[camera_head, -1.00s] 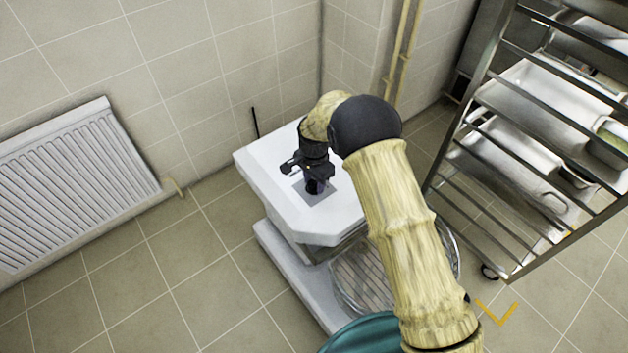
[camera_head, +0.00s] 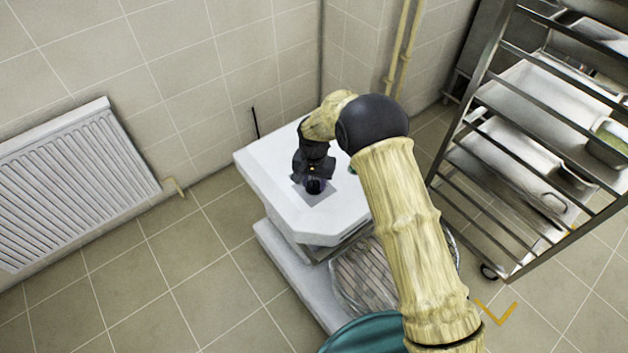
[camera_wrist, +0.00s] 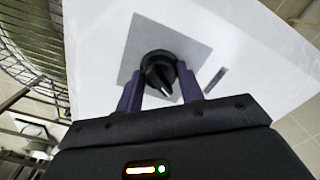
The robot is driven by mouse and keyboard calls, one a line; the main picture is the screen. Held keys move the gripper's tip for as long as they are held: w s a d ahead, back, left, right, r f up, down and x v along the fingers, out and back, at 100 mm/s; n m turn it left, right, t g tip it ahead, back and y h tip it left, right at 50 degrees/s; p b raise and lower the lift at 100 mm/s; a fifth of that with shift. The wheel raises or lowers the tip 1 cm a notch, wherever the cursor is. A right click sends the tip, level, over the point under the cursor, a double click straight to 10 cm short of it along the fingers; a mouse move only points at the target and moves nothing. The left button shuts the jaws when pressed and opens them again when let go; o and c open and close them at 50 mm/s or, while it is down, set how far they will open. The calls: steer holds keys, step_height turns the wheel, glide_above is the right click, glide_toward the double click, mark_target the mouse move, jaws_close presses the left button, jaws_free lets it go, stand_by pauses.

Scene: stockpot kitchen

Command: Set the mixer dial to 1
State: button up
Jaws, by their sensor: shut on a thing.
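The white mixer (camera_head: 275,205) stands by the wall, and its top bears a grey square plate (camera_wrist: 192,50) with a black round dial (camera_wrist: 157,66). A white pointer mark shows on the dial, directed toward the lower right in the wrist view. My gripper (camera_head: 314,187) reaches down onto the dial from above. In the wrist view the purple fingers of my gripper (camera_wrist: 159,82) are shut on the dial, one on each side. In the head view my gripper hides most of the dial. Any numbers around the dial are not readable.
A wire guard (camera_head: 365,275) and a teal rounded object (camera_head: 362,335) are at the mixer's front. A metal rack (camera_head: 510,150) with trays stands to the right. A white radiator (camera_head: 75,180) is on the left wall. Floor to the left is clear.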

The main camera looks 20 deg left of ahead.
mark_target(314, 181)
steer(key=n, duration=0.6)
steer(key=shift+n, duration=0.3)
stand_by(0.4)
steer(key=o, duration=1)
step_height(314, 181, up, 18)
steer(key=shift+f, duration=0.25)
